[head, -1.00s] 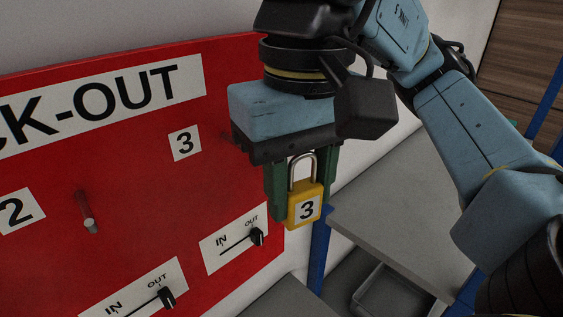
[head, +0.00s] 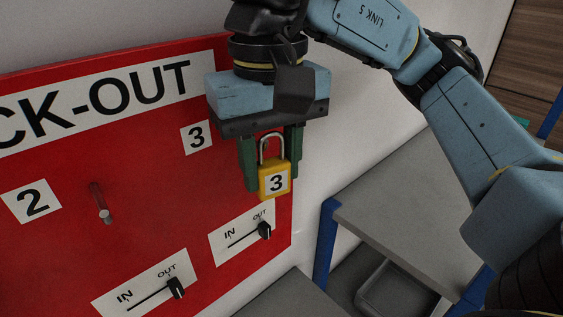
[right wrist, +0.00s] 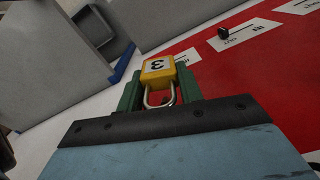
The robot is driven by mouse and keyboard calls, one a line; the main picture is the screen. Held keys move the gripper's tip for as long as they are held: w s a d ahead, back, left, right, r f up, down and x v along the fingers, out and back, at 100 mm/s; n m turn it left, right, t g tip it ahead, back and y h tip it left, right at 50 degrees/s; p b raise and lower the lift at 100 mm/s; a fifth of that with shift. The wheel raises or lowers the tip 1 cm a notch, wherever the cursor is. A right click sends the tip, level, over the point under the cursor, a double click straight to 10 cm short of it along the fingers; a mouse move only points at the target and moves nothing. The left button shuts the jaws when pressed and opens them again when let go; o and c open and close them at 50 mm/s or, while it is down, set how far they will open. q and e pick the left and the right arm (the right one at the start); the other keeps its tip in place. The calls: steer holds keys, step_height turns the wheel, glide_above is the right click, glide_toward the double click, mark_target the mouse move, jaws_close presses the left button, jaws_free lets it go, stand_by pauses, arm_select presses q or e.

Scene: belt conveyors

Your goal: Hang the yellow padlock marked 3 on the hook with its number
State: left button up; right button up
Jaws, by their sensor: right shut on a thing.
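The yellow padlock (head: 273,179) marked 3 hangs upright between the green fingers of my right gripper (head: 271,168), which is shut on it. Its silver shackle points up toward the gripper's palm. The padlock also shows in the right wrist view (right wrist: 158,68). It is in front of the red lock-out board (head: 150,195), below and right of the number 3 label (head: 197,137). The hook under label 3 cannot be made out in the head view; my gripper covers that area. My left gripper is not in view.
A bare hook (head: 103,208) sticks out near the number 2 label (head: 32,202). Two IN/OUT switches with black knobs (head: 264,231) (head: 176,288) sit low on the board. A grey table (head: 400,205) with blue legs stands to the right.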

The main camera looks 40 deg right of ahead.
steer(key=shift+w+a, duration=0.1)
steer(key=shift+w, duration=1)
arm_select(q)
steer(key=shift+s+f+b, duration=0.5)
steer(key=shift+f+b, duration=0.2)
steer(key=shift+b, duration=0.05)
arm_select(e)
steer(key=shift+w+f, duration=0.25)
steer(key=shift+f, duration=0.45)
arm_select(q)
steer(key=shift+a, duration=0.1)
arm_select(e)
steer(key=o, duration=1.1)
